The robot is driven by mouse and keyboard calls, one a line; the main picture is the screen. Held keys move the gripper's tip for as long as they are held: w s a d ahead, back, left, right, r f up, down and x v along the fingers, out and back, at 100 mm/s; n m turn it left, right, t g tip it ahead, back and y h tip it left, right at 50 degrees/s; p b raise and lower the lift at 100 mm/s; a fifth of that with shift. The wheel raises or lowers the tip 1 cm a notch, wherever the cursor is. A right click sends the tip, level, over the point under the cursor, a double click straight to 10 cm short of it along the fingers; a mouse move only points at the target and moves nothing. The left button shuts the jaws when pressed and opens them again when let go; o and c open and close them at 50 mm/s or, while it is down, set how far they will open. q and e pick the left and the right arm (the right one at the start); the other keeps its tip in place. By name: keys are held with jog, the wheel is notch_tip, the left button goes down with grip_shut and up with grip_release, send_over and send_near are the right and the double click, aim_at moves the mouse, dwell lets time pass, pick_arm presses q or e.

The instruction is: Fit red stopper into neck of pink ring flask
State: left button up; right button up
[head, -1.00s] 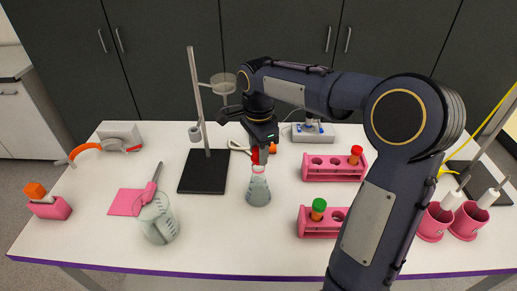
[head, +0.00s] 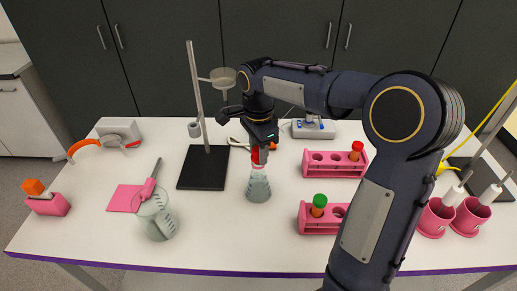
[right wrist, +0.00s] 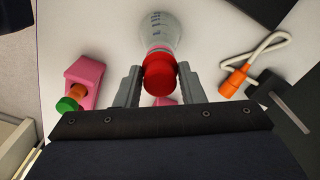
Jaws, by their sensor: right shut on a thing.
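The red stopper (head: 257,156) is between the fingers of my right gripper (head: 260,150), which is shut on it and points down. The flask with a pink ring (head: 258,187) stands upright on the table, directly below the stopper in the head view. In the right wrist view, the stopper (right wrist: 160,76) sits between the two fingertips of my right gripper (right wrist: 158,80), and the flask (right wrist: 155,32) shows behind it. The stopper hides the flask's mouth there, so I cannot tell whether they touch. My left gripper is not in view.
A black stand base (head: 204,168) lies left of the flask. Pink tube racks (head: 333,170) stand to the right, the nearer one holding a green-capped tube (head: 319,203). A beaker (head: 157,218) stands front left. An orange-ended cable (right wrist: 236,79) lies near the flask. The table front is clear.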

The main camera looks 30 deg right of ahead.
jog(key=shift+f, duration=0.35)
dwell(0.3)
jog(key=o, duration=1)
jog(key=shift+o, duration=0.2)
notch_tip(320, 180, up, 8)
jog(key=shift+f, duration=0.2)
jog(key=shift+r, duration=0.1)
